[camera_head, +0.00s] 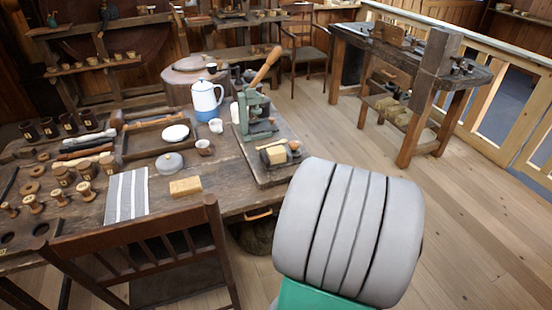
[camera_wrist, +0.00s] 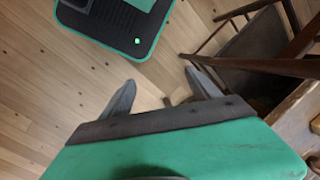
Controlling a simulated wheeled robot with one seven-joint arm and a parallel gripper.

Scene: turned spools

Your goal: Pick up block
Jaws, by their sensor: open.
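A light wooden block (camera_head: 185,187) lies flat near the front edge of the workbench (camera_head: 240,203), to the right of a striped cloth. A second yellowish block (camera_head: 275,154) sits on the board under the green press; I cannot tell which of the two the task means. My gripper (camera_wrist: 158,82) is open and empty in the wrist view, with its two grey fingers apart above the wooden floor. No block shows in the wrist view. In the head view my arm is in the foreground at the lower right, and the fingers do not show.
A wooden chair (camera_head: 136,240) stands against the bench front; a chair also shows at the right of the wrist view (camera_wrist: 262,82). Floor at right is clear.

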